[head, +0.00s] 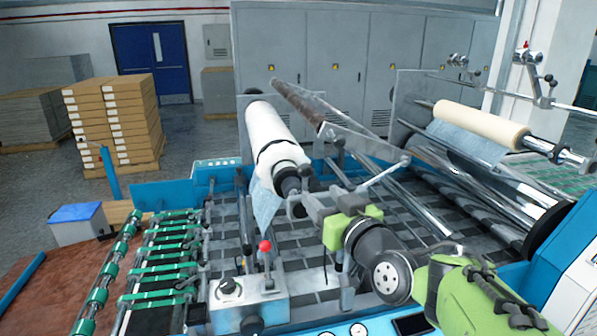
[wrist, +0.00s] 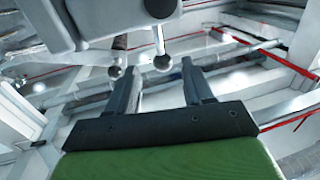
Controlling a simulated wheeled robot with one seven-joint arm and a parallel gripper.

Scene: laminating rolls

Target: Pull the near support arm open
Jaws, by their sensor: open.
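The white film roll (head: 270,135) lies on its shaft at the left of the machine, with a dark chuck (head: 290,182) at its near end. My gripper (head: 301,205) is just below and beside that chuck. Its fingers are open in the wrist view (wrist: 160,67), with nothing clearly held. A grey block (wrist: 105,18) fills the upper left there.
A cream roll (head: 480,125) sits on the right stand. A dark bare shaft (head: 298,105) lies behind the white roll. A control box with a red knob (head: 265,246) stands in front. Green-banded rollers (head: 165,262) are at left. Stacked boxes (head: 125,120) stand on the floor behind.

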